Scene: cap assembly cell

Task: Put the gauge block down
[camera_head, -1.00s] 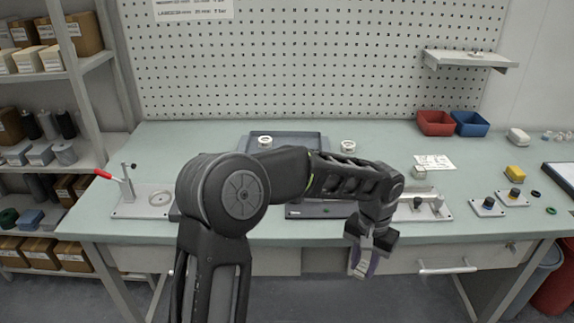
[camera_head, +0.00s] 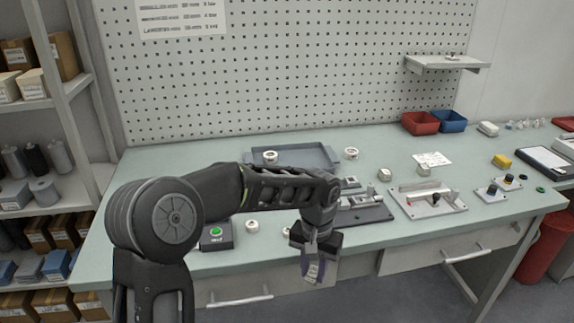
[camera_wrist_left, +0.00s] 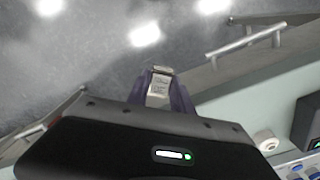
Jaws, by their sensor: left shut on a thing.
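My left gripper (camera_head: 314,272) points down in front of the bench's front edge, seen over the drawer fronts in the head view. Its purple-grey fingers are shut on the gauge block, a small silvery block with dark markings. In the left wrist view the gauge block (camera_wrist_left: 158,86) sits between the fingertips of the left gripper (camera_wrist_left: 160,92), with grey floor behind it. In the head view the fingers largely hide the block. My right gripper is not in view.
The pale green bench (camera_head: 150,190) holds a grey tray (camera_head: 325,155), white rings (camera_head: 252,226), a green-button box (camera_head: 217,236), a dark fixture (camera_head: 370,214) and a light clamp plate (camera_head: 428,200). Red (camera_head: 420,123) and blue (camera_head: 450,121) bins stand behind. The bench's left part is clear.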

